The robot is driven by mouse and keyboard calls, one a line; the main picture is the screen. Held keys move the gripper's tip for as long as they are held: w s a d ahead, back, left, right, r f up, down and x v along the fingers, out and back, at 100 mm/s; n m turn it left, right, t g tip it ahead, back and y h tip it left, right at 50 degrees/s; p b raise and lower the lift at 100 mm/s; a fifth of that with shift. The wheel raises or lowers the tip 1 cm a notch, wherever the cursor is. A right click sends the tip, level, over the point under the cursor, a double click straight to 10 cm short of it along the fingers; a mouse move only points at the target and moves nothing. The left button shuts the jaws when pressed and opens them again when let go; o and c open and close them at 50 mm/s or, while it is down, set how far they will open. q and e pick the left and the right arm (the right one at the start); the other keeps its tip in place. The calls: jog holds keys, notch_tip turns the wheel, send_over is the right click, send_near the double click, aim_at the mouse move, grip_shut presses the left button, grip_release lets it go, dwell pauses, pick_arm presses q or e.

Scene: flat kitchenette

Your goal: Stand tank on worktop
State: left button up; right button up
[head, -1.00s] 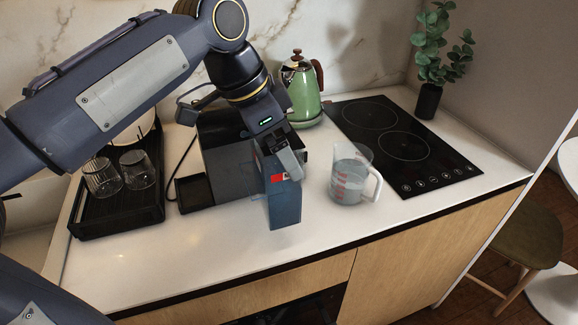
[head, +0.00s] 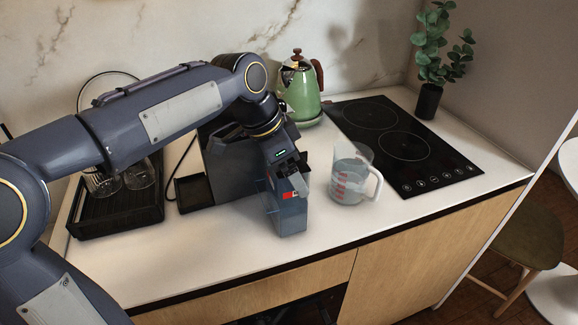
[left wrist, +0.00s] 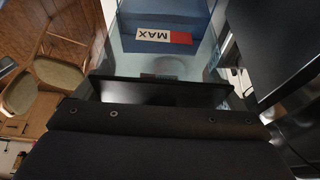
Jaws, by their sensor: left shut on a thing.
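The tank (head: 291,217) is a clear, bluish, upright container with a red and white MAX label, in front of the dark coffee machine (head: 232,168). My left gripper (head: 296,184) is shut on its upper part from above. In the left wrist view the tank (left wrist: 160,62) fills the space before the fingers, its MAX label showing. The tank's base is at or very close to the white worktop (head: 190,255); I cannot tell whether it touches. My right gripper is not in view.
A glass measuring jug (head: 352,178) stands just right of the tank. A green kettle (head: 301,90) and black hob (head: 405,145) are behind and right. A black tray (head: 117,211) with glasses is at left. The front worktop is clear.

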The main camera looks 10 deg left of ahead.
pick_arm(q)
jog(key=shift+f, duration=0.1)
jog(key=o, duration=1.6)
jog(key=shift+f, duration=0.1)
jog(key=shift+o, duration=0.2)
jog(key=p+v, duration=0.1)
jog(key=v, duration=1.1)
jog(key=shift+p, duration=0.3)
jog(key=s+a+f+n+t+p, duration=0.1)
jog(key=s+a+f+n+t, duration=0.2)
jog(key=s+f+n, duration=1)
jog(key=s+a+f, duration=0.1)
jog(key=s+f, duration=0.5)
jog(key=shift+s+a, duration=0.2)
jog(key=shift+s, duration=0.2)
